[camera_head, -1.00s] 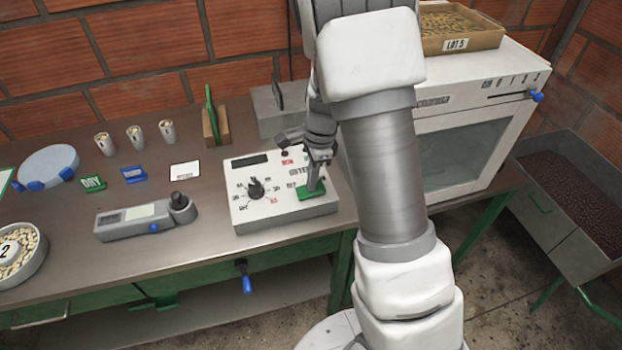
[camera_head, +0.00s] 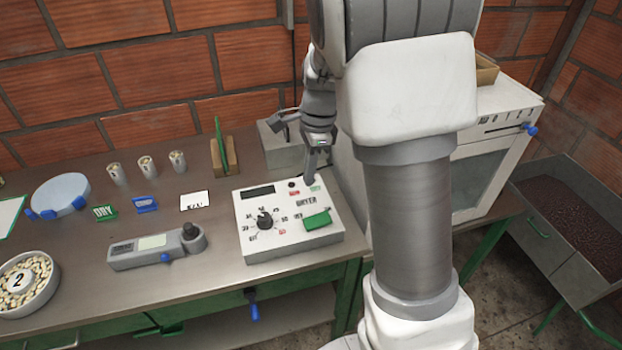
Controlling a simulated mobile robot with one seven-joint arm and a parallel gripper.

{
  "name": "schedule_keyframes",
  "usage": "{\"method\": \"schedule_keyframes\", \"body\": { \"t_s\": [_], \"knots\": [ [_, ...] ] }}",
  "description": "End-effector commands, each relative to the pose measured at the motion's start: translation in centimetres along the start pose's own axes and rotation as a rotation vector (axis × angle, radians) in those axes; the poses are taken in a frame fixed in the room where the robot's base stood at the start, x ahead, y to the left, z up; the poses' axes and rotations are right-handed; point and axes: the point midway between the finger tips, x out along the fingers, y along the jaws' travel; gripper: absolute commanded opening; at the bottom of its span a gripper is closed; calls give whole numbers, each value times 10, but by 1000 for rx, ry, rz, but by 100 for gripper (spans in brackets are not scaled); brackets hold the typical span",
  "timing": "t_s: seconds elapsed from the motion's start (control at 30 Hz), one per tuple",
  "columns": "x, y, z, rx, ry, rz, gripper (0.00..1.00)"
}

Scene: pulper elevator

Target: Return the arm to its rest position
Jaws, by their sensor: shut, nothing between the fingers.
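My gripper (camera_head: 311,180) points down above the back right part of the white dryer control box (camera_head: 290,238). Its fingers are shut with nothing between them. The fingertips are close to the box's top near its small labels; I cannot tell whether they touch. The green button (camera_head: 317,220) on the box lies in front of the fingertips, apart from them. The box also has a black dial (camera_head: 265,221) and a dark display (camera_head: 258,191). My arm fills the middle right of the view and hides part of the white oven (camera_head: 492,150).
A grey meter (camera_head: 157,246), a bowl of beans (camera_head: 26,283) and several small cups (camera_head: 147,166) stand on the bench to the left. A green card in a wooden stand (camera_head: 223,158) and the brick wall (camera_head: 150,50) are behind. A bean bin (camera_head: 570,205) stands at right.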

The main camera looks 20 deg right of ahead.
Motion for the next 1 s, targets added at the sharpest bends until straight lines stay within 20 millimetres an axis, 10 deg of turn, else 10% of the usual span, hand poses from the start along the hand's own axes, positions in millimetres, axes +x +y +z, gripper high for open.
{"method": "schedule_keyframes", "body": {
  "t_s": [0.53, 1.0],
  "knots": [
    [-7, 4, 2, -30, -4, -11, 0],
    [-97, 84, 26, -671, 41, -201, 0]
  ]
}}
